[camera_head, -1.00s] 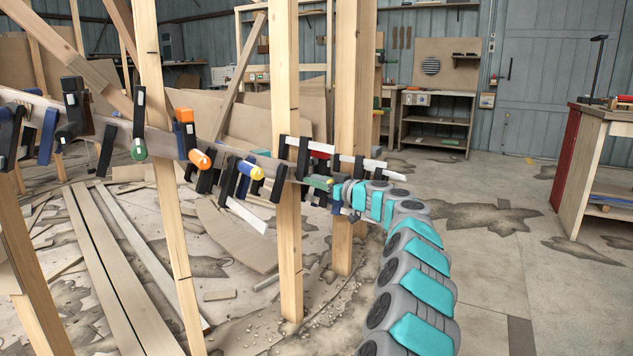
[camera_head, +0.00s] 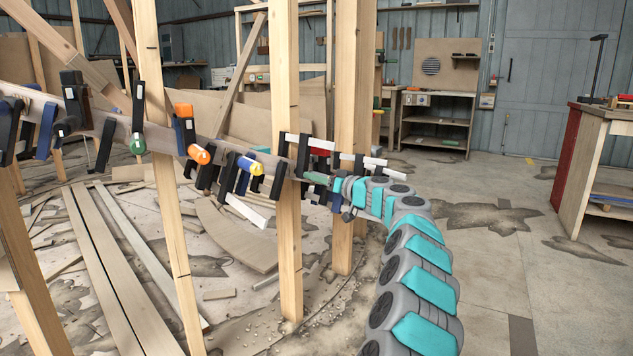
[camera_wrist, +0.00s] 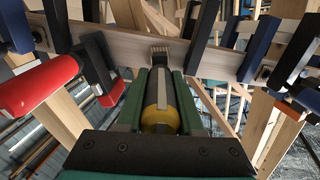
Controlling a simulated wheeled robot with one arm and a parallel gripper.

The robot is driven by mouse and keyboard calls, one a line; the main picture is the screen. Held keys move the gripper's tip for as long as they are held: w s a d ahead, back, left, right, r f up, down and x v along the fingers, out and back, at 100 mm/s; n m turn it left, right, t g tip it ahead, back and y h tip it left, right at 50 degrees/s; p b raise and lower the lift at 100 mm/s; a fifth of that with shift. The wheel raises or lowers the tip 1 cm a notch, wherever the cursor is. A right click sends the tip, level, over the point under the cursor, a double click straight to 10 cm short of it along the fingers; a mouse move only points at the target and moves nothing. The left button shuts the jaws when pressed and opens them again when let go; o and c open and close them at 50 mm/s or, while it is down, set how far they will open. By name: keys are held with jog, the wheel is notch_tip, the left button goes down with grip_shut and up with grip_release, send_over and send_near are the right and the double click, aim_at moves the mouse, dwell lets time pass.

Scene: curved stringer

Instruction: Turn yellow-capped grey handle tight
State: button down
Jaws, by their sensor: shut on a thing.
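In the wrist view the grey handle (camera_wrist: 160,88) with its yellow cap (camera_wrist: 159,120) lies lengthwise between the two green fingers of my gripper (camera_wrist: 158,98). The fingers are shut on its sides. The handle's far end points at the wooden stringer (camera_wrist: 140,45). In the head view my gripper (camera_head: 318,179) is at the right end of the row of clamps, beside the wooden posts. The handle cannot be made out there.
Other clamps crowd the stringer, with a red handle (camera_wrist: 40,88) close on the left in the wrist view. In the head view, an orange-handled clamp (camera_head: 199,154) and a yellow-capped one (camera_head: 250,166) sit further left. An upright post (camera_head: 287,230) stands near my gripper. Floor at right is open.

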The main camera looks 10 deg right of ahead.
jog(key=m, duration=0.3)
jog(key=shift+m, duration=0.4)
jog(key=m+p, duration=0.1)
jog(key=m, duration=0.3)
jog(key=shift+r, duration=0.15)
jog(key=m+p, duration=0.2)
jog(key=m, duration=0.3)
jog(key=shift+p, duration=0.3)
jog(key=m+p, duration=0.2)
jog(key=m, duration=0.1)
jog(key=shift+m, duration=0.3)
jog(key=m+p, duration=0.4)
jog(key=shift+r+m, duration=0.1)
jog(key=shift+m, duration=0.2)
jog(key=m+p, duration=0.2)
jog(key=m, duration=0.1)
jog(key=shift+m+p, duration=0.3)
jog(key=shift+p, duration=0.1)
jog(key=m+p, duration=0.3)
jog(key=m, duration=0.1)
jog(key=shift+d, duration=0.1)
jog(key=shift+f+m+p, duration=0.15)
jog(key=shift+m+p, duration=0.3)
jog(key=shift+m, duration=0.45)
jog(key=shift+f+m+p, duration=0.15)
jog(key=shift+m+p, duration=0.3)
jog(key=shift+m, duration=0.75)
